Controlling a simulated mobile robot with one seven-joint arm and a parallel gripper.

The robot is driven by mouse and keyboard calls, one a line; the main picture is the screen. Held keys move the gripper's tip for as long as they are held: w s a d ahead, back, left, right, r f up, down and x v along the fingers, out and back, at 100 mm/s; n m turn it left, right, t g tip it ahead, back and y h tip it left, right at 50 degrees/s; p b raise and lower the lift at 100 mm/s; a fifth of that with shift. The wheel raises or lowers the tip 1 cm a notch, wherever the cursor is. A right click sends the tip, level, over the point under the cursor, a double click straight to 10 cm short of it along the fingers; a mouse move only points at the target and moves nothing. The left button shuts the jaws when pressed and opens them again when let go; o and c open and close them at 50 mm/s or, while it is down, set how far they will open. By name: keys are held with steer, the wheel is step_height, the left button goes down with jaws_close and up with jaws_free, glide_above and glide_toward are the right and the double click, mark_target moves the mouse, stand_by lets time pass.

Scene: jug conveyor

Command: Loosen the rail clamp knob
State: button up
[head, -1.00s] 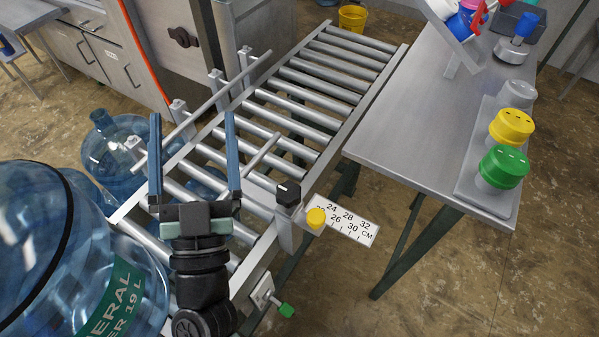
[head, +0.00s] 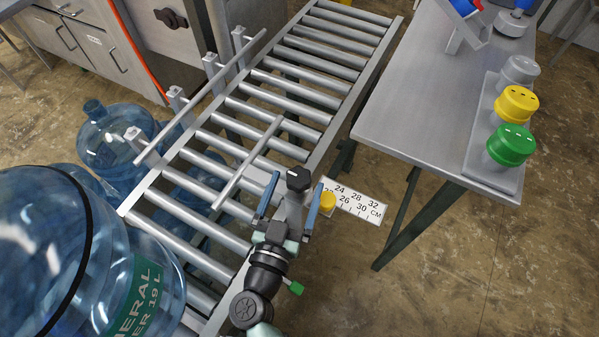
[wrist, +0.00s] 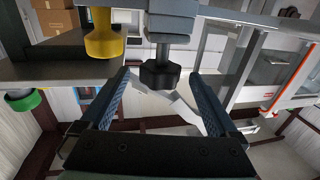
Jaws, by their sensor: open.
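The black clamp knob (head: 298,178) sits on top of a grey clamp block at the conveyor's right side. In the wrist view the dark lobed knob (wrist: 160,75) hangs from a grey stem, near the middle. My gripper (head: 295,181) is open, with one blue finger on each side of the knob and block. In the wrist view its fingertips (wrist: 158,77) flank the knob with gaps on both sides; how deep the knob sits between them is hard to tell. The clamp's guide rail (head: 249,161) slants across the rollers.
A yellow knob (head: 327,200) is close to my right finger, by a white scale plate (head: 359,203). A green knob (head: 296,288) is below. Large blue jugs (head: 60,240) stand at the left. A steel table (head: 420,110) holds yellow and green buttons at the right.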

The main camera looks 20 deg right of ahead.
mark_target(303, 168)
steer(key=shift+x, duration=1.6)
steer(key=shift+c, duration=0.2)
steer(key=c, duration=1.3)
